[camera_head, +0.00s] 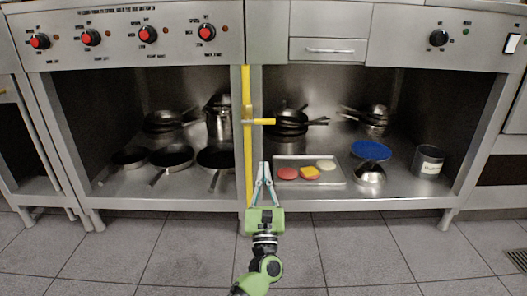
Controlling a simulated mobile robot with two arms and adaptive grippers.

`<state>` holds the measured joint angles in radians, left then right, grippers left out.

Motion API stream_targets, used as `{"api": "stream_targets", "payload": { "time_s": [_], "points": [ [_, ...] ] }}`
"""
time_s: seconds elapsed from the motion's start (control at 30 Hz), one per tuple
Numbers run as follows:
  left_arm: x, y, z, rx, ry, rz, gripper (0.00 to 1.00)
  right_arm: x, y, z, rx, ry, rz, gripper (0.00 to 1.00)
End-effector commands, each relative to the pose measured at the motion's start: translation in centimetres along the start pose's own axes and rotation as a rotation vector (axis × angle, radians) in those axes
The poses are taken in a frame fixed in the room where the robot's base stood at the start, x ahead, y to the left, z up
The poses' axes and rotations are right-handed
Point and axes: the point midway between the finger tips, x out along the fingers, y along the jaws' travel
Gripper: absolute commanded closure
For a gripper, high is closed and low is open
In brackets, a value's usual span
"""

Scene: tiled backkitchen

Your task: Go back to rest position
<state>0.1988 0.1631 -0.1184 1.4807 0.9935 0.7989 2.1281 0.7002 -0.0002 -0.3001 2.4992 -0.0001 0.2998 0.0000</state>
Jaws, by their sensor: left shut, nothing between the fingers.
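My left gripper (264,172) shows at the middle of the head view, in front of the lower shelf of the steel kitchen unit. Its green and black arm comes up from the bottom edge. Its two thin fingers are together at the tips and hold nothing. They point away from me, just left of a metal tray (335,182). Whether they touch the shelf edge or the tray, I cannot tell. My right gripper is not in view.
The tray holds round food pieces (288,173). Pans (171,158) fill the left shelf. A yellow post (248,100) stands between. The tiled floor (400,245) is clear.

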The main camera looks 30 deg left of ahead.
Motion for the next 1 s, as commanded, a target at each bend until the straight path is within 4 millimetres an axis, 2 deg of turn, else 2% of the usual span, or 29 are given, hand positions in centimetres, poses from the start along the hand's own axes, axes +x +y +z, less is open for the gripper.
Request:
{"api": "stream_targets", "payload": {
  "time_s": [0.03,0.2,0.43,0.57,0.67,0.8,0.97,1.0],
  "points": [
    [-0.7,0.0,0.2,0.001,0.002,-0.001,1.00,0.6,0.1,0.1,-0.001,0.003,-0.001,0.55],
    [-2.4,0.1,0.1,0.000,0.000,0.000,1.00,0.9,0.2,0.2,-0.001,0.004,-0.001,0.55],
    [-2.8,0.1,0.1,0.002,-0.003,0.000,1.00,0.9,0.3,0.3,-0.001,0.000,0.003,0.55],
    [-2.7,-0.4,2.6,0.083,-0.035,-0.015,1.00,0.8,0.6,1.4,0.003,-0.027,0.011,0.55],
    [-2.8,-1.3,7.3,0.252,-0.105,-0.035,1.00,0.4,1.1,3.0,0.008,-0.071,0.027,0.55],
    [-3.4,-2.8,16.3,0.596,-0.254,-0.031,1.00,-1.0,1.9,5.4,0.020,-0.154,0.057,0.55],
    [-4.8,-3.6,26.8,1.001,-0.426,0.058,1.00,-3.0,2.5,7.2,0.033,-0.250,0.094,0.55],
    [-5.2,-3.7,29.4,1.101,-0.467,0.095,1.00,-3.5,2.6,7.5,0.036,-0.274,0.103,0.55]
  ]
}}
